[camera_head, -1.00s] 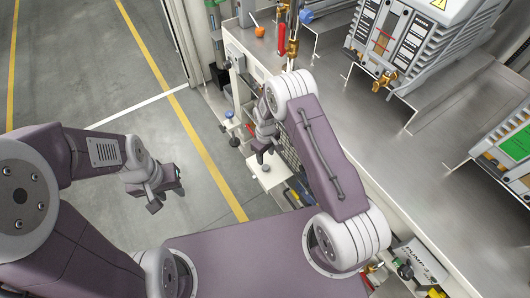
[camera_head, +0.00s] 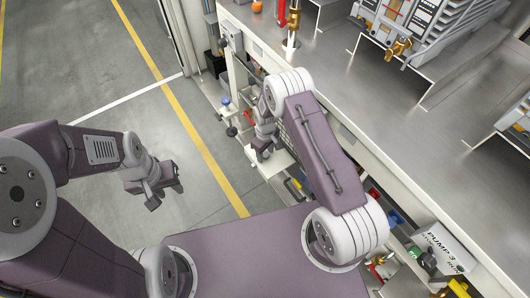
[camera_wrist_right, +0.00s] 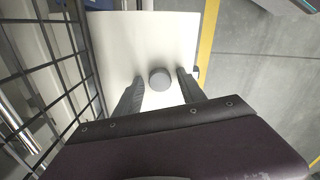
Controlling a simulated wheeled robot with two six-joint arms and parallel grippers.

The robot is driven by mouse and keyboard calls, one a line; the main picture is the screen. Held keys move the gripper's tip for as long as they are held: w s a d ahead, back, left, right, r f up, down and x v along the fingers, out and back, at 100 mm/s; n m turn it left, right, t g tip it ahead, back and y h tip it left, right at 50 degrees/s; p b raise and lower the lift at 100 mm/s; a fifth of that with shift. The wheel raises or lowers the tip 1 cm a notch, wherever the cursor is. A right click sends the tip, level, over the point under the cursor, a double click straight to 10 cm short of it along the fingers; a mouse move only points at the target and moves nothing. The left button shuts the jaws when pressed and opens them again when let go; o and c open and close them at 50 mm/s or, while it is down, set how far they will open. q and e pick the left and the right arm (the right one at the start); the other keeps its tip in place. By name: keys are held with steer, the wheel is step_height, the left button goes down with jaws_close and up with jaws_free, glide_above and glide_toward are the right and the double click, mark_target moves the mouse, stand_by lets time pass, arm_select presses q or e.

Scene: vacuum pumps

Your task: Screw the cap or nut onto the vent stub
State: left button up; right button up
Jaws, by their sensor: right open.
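A grey round cap (camera_wrist_right: 159,78) sits on a small white shelf (camera_wrist_right: 115,40) in the right wrist view. My right gripper (camera_wrist_right: 159,88) is open, with one finger on each side of the cap and a gap to both. In the head view my right gripper (camera_head: 262,152) is low over the white shelf (camera_head: 279,163), and the cap cannot be made out there. My left gripper (camera_head: 166,196) is open and empty over the floor. A brass fitting (camera_head: 398,47) shows on the pump at the top right; I cannot tell whether it is the vent stub.
A black wire grid (camera_wrist_right: 50,70) runs along the left of the right wrist view, close to the gripper. The steel bench (camera_head: 400,120) stands to the right of my right arm. Lower shelves with small parts (camera_head: 420,258) are under it. Open floor (camera_head: 100,80) lies left.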

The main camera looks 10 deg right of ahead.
jaws_close()
step_height(320, 180, up, 6)
steer(key=p, duration=0.5)
steer(key=shift+r, duration=0.2)
steer(key=shift+f, duration=0.15)
